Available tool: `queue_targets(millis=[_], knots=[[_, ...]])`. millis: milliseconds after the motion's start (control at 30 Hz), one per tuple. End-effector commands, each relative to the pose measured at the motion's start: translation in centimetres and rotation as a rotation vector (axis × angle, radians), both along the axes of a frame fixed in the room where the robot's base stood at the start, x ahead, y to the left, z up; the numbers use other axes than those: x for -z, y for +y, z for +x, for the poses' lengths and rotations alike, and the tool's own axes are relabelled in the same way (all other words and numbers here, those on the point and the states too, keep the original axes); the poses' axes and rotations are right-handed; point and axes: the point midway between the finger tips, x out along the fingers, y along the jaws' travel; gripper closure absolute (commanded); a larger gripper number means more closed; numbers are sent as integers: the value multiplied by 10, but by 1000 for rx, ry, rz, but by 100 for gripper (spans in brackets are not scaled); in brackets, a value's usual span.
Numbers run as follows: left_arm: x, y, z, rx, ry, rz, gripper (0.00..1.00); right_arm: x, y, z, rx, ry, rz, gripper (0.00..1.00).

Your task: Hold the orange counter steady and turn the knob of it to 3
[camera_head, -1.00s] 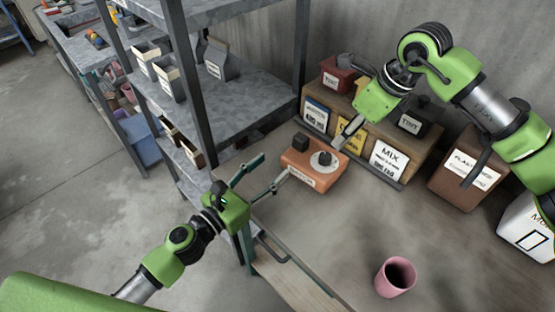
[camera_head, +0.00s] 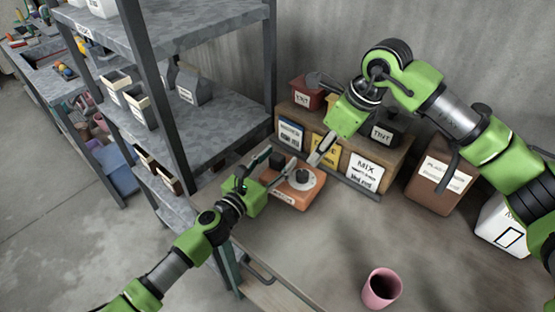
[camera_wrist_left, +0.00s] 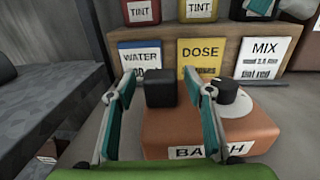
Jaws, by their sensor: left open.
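The orange counter (camera_head: 290,196) lies on the table, with a black block (camera_head: 277,160) and a black knob (camera_head: 303,176) on a white dial on top. In the left wrist view the counter (camera_wrist_left: 180,138) shows a "BATCH" label, and the knob (camera_wrist_left: 232,92) is at its right. My left gripper (camera_wrist_left: 160,82) is open, its fingers either side of the black block in that view, with gaps visible. In the head view this gripper (camera_head: 280,158) reaches the counter from the left. My right gripper (camera_head: 314,160) points down near the knob from above; its finger gap is unclear. The dial's marks are unreadable.
A brown rack (camera_head: 397,156) with WATER, DOSE and MIX labels stands behind the counter, with tint boxes on top. A metal shelf (camera_head: 215,98) stands at left. A brown box (camera_head: 437,187) is at right and a pink cup (camera_head: 381,288) in front. The table's middle is clear.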

Motion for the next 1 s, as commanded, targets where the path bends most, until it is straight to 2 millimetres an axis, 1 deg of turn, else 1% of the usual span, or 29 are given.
queue_targets(millis=[267,300,367,400,467,500,533,600,767,867,1000], knots=[[0,-2,1,1,1,-1,53,0,0,0,0,0,0,72],[0,-2,1,1,1,-1,55,0,0,0,0,0,0,72],[0,-1,1,1,1,-1,71,0,0,0,0,0,0,72],[0,-1,1,1,1,-1,81,0,0,0,0,0,0,72],[0,-1,1,1,1,-1,97,0,0,0,0,0,0,72],[0,-1,1,1,1,-1,100,0,0,0,0,0,0,72],[0,-1,1,1,1,-1,100,0,0,0,0,0,0,72],[0,-1,1,1,1,-1,100,0,0,0,-1,0,0,60],[0,-1,1,1,0,0,100,-1,-1,4,-46,2,-8,60],[0,-1,1,1,0,0,100,-2,-3,9,-128,4,-18,60],[0,-1,1,1,0,0,100,-5,-7,18,-294,8,-25,60]])
